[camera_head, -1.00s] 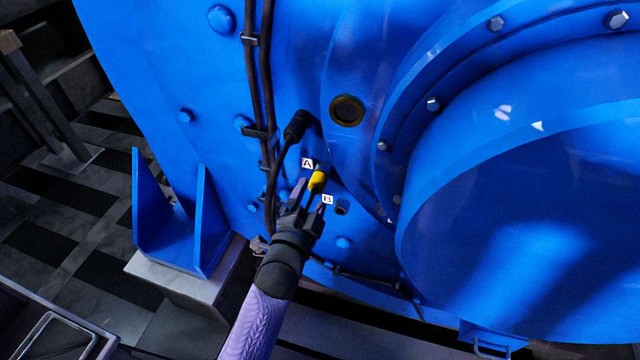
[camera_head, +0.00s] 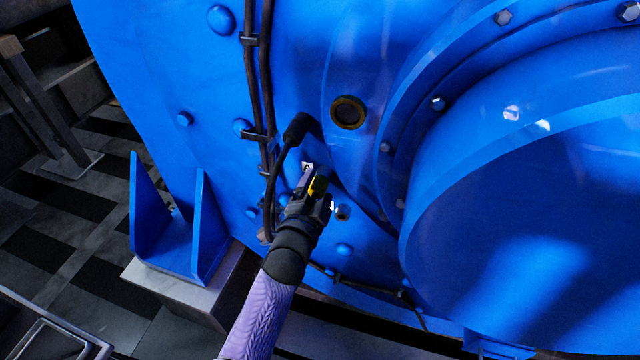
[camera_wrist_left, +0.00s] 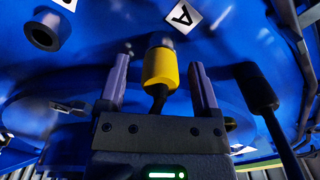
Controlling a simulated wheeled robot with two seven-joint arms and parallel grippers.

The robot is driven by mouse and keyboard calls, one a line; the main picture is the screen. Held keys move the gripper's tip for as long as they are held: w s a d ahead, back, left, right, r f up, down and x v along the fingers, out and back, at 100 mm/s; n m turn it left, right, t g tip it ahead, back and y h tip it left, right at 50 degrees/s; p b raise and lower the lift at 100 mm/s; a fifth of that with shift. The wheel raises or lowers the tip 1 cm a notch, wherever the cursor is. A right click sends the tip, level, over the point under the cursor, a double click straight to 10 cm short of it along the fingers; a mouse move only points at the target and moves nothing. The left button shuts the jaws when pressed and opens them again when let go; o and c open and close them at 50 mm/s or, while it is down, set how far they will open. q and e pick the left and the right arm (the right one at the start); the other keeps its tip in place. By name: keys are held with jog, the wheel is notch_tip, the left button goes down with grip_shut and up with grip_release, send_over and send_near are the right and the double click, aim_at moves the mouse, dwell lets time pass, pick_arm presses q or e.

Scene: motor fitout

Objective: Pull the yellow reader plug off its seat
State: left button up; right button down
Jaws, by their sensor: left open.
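The yellow reader plug (camera_head: 318,186) sits on the blue motor housing beside the label A (camera_head: 307,167). In the left wrist view the yellow plug (camera_wrist_left: 160,68) stands on its dark seat, with a dark cable end toward my gripper. My left gripper (camera_head: 315,188) is at the plug. In the left wrist view its two fingers (camera_wrist_left: 158,75) are open, one on each side of the plug, with a gap on both sides. The label A (camera_wrist_left: 183,16) also shows there beside the seat. My right gripper is not in view.
An empty dark socket (camera_wrist_left: 47,30) is near the label B, upper left in the wrist view. A black plug with a cable (camera_head: 296,128) is close above my gripper, and dark cables (camera_head: 262,90) run down the housing. A blue bracket (camera_head: 170,225) stands at left.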

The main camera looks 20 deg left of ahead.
aim_at(315, 194)
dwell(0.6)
pick_arm(q)
grip_shut()
dwell(0.3)
jog(key=shift+s+a+p, duration=0.1)
jog(key=shift+s+p, duration=1.55)
jog(key=shift+s, duration=1.4)
